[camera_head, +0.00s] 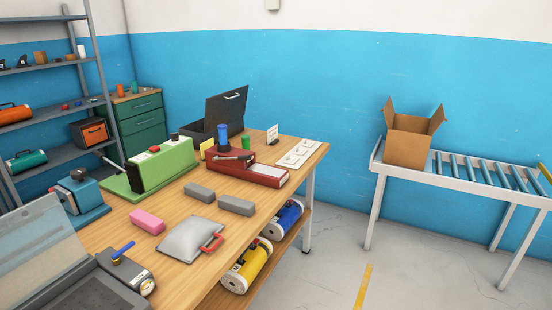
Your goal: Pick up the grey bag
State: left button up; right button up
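The grey bag (190,241) lies flat on the wooden table, near its front edge. It is a light grey, pillow-like bag with a red handle (213,242) at its right end, toward the table's edge. Nothing covers it. Neither of my grippers shows in the head view.
A pink block (148,222) and two grey blocks (199,192) (236,205) lie close around the bag. Yellow (248,267) and blue (283,219) cylinders lie on the lower shelf. Floor right of the table is open.

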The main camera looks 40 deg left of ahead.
aim_at(191, 237)
jog(key=i+u, duration=0.2)
jog(key=i, duration=1.65)
jog(key=i+u, duration=0.2)
jog(key=i, duration=0.25)
jog(key=i+l+u, duration=0.2)
jog(key=i, duration=0.25)
jog(key=i+l+u, duration=0.2)
jog(key=i, duration=0.25)
